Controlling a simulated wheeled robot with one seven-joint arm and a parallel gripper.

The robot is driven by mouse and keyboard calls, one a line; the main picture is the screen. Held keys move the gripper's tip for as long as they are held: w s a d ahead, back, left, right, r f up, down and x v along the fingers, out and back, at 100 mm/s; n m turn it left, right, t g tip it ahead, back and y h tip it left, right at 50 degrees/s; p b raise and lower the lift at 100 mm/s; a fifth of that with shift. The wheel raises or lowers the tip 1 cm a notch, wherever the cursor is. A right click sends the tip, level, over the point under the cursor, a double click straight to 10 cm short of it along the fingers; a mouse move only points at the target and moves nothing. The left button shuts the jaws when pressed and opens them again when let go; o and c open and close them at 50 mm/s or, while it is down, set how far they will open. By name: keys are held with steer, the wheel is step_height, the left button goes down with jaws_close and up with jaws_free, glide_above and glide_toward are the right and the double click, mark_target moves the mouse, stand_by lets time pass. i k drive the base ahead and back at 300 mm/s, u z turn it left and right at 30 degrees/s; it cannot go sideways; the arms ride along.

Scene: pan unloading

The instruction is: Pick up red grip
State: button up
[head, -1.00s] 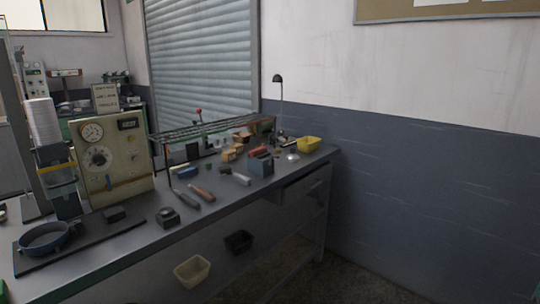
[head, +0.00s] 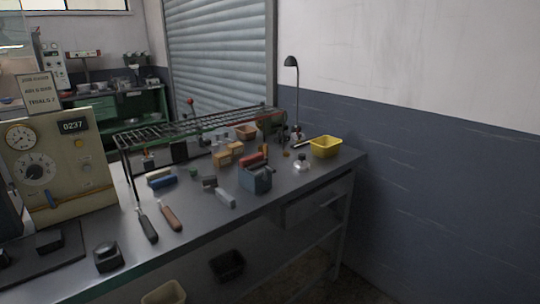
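A red-orange block-like piece (head: 253,160) lies on the grey workbench (head: 215,222), just behind a blue-grey bin (head: 256,180). Which thing is the red grip is not certain. A tool with a reddish-brown handle (head: 172,219) lies nearer the front edge, beside a tool with a dark handle (head: 148,229). A small red knob (head: 188,101) shows on top of a lever behind the wire rack. My gripper is not in view.
A wire rack (head: 200,125) stands over the bench's back part. A yellow bin (head: 325,146) and a black lamp (head: 292,62) are at the right end. A gauge box (head: 55,165) stands at left. Small blocks crowd the middle; the front strip is clearer.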

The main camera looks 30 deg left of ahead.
mark_target(245, 161)
steer(key=u, duration=0.5)
steer(key=i, duration=1.2)
steer(key=u, duration=0.25)
